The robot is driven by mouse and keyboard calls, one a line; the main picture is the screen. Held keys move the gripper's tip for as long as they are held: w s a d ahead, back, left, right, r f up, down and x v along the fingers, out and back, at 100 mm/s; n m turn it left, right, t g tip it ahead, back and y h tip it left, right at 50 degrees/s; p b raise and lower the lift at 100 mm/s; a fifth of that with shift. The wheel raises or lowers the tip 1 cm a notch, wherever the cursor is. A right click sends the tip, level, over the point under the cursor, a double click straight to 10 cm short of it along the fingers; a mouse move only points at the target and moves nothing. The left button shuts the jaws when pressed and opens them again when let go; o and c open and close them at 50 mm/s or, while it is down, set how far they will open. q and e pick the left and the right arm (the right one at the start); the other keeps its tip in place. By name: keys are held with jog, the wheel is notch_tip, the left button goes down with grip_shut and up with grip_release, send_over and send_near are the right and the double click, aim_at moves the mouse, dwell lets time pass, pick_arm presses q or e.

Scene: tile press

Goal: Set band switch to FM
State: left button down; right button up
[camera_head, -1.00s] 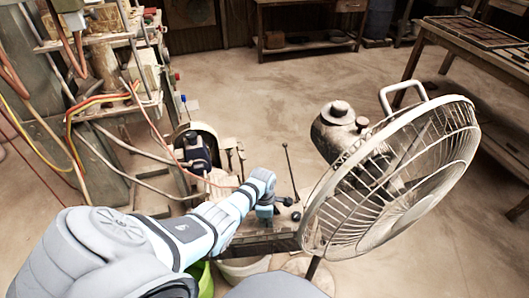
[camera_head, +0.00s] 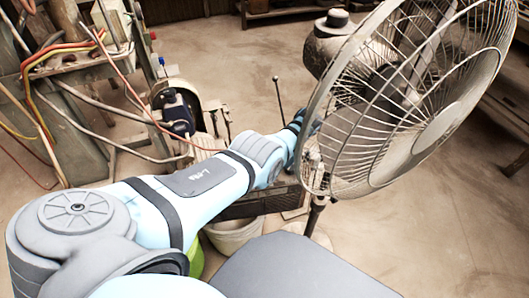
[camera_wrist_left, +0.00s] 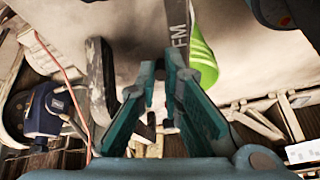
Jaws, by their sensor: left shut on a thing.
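A grey strip lettered FM (camera_wrist_left: 180,32) stands at the top centre of the left wrist view. The teal fingers of my left gripper (camera_wrist_left: 161,68) come together at its lower end and are shut on a small part there, apparently the band switch. The fingertips mostly hide that part, so I cannot tell its position. In the head view my left arm reaches right, and its wrist end (camera_head: 296,128) is at the fan's left edge. The fingers are hidden there. My right gripper is in neither view.
A standing fan (camera_head: 440,115) with a wire guard is close to my left wrist. A machine with a dark motor (camera_head: 177,112) and loose hoses is on the left. A white bucket (camera_head: 234,238) stands below the arm. The floor on the right is open.

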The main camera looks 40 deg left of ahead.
pick_arm(q)
jog(key=c, duration=1.7)
grip_release()
jog(key=shift+w+d+r, duration=0.1)
jog(key=shift+r, duration=0.1)
jog(key=v, duration=0.7)
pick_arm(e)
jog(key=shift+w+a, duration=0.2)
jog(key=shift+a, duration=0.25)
